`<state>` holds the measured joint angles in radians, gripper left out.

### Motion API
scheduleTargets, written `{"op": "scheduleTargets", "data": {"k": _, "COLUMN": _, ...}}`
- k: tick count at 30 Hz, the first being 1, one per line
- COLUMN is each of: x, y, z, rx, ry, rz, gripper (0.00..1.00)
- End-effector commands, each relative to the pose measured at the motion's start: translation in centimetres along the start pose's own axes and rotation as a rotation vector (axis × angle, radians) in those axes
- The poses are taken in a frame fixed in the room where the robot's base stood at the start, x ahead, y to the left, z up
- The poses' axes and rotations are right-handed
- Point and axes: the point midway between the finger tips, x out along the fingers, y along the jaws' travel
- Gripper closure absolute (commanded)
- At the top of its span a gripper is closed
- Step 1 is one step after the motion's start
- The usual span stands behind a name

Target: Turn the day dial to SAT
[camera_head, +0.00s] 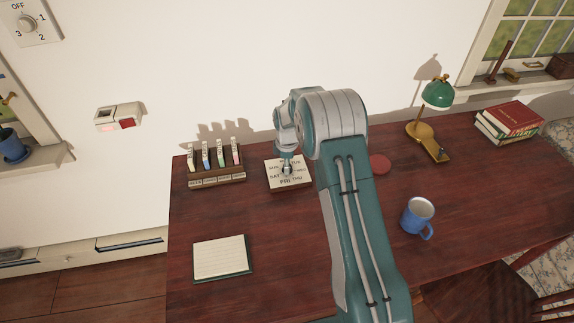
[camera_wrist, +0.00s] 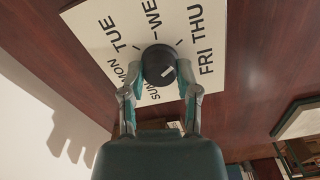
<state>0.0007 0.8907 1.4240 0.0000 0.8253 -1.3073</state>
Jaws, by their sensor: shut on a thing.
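The day dial is a cream square plate (camera_head: 303,182) with black day names, lying on the desk in the head view. The wrist view shows the plate (camera_wrist: 95,20) close up, with a round black knob (camera_wrist: 158,60) at its centre. A short white mark on the knob slants towards the FRI and THU side; its exact day is hard to tell. My gripper (camera_wrist: 160,75) is shut on the knob, one finger on each side. In the head view my gripper (camera_head: 287,167) covers the knob. SAT shows at the plate's left there; the wrist view hides it.
A rack of coloured-topped pieces (camera_head: 215,160) stands left of the dial. A notepad (camera_head: 221,258) lies at the front left. The desk between notepad and dial is clear.

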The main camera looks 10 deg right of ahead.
Motion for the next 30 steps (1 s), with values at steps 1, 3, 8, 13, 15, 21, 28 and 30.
{"op": "scheduleTargets", "data": {"k": 1, "x": 0.14, "y": -0.05, "z": 0.01, "rx": 0.004, "ry": 0.0, "rz": -0.002, "gripper": 1.0}}
{"op": "scheduleTargets", "data": {"k": 3, "x": 0.16, "y": -0.05, "z": 0.01, "rx": 0.015, "ry": -0.001, "rz": -0.002, "gripper": 1.0}}
{"op": "scheduleTargets", "data": {"k": 8, "x": 0.19, "y": -0.06, "z": 0.01, "rx": 0.074, "ry": -0.001, "rz": -0.003, "gripper": 1.0}}
{"op": "scheduleTargets", "data": {"k": 13, "x": 0.23, "y": -0.07, "z": 0.02, "rx": 0.187, "ry": -0.001, "rz": -0.003, "gripper": 1.0}}
{"op": "scheduleTargets", "data": {"k": 15, "x": 0.24, "y": -0.08, "z": 0.02, "rx": 0.246, "ry": -0.001, "rz": -0.003, "gripper": 1.0}}
{"op": "scheduleTargets", "data": {"k": 21, "x": 0.28, "y": -0.11, "z": 0.02, "rx": 0.435, "ry": -0.002, "rz": -0.004, "gripper": 1.0}}
{"op": "scheduleTargets", "data": {"k": 28, "x": 0.34, "y": -0.12, "z": 0.02, "rx": 0.653, "ry": -0.003, "rz": -0.005, "gripper": 1.0}}
{"op": "scheduleTargets", "data": {"k": 30, "x": 0.36, "y": -0.13, "z": 0.02, "rx": 0.72, "ry": -0.003, "rz": -0.005, "gripper": 1.0}}
